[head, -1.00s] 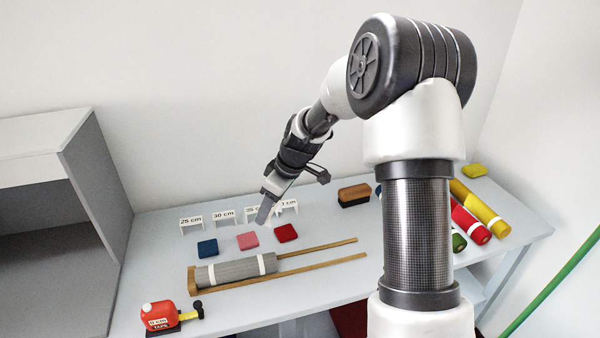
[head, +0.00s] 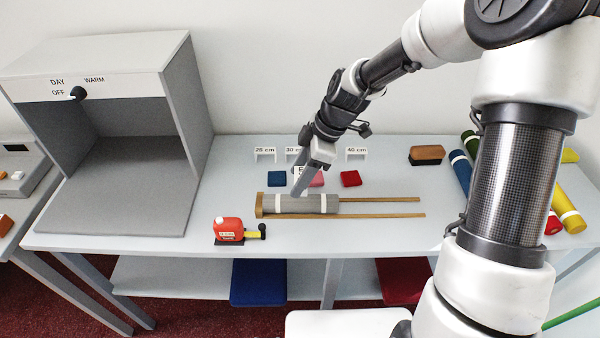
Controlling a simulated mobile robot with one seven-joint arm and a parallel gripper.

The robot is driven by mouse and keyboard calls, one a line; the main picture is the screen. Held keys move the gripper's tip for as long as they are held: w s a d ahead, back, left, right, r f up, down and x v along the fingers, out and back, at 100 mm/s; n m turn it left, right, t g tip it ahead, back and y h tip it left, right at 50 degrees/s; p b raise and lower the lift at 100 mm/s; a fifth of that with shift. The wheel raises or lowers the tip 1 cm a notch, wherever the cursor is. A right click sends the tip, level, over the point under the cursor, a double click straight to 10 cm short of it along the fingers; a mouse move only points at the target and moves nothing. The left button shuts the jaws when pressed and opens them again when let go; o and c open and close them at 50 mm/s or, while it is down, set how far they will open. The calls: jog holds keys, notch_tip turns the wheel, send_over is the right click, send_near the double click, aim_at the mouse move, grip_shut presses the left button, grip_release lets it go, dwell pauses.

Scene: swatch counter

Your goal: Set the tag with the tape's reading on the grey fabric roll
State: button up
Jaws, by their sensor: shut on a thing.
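My gripper (head: 299,188) is shut on a white tag (head: 300,171), just behind and above the grey fabric roll. My fingers and wrist hide most of the tag, so its number is not fully readable. The grey fabric roll (head: 318,204) with white bands lies in a wooden holder with two rails (head: 390,215). The tags 25 cm (head: 265,151), 30 cm (head: 292,151) and 40 cm (head: 356,151) stand at the back of the counter. The red tape measure (head: 229,231) stands at the front left; its reading is too small to make out.
Blue (head: 277,179), pink (head: 317,179) and red (head: 350,178) swatches lie behind the roll. A brown-and-black block (head: 427,154) and several coloured rolls (head: 568,213) are at the right. A grey light booth (head: 120,185) stands at the left. The counter's front middle is clear.

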jog(key=shift+f+b, duration=2.6)
jog(key=shift+f, duration=1.3)
jog(key=o, duration=1.1)
jog(key=shift+r, duration=0.15)
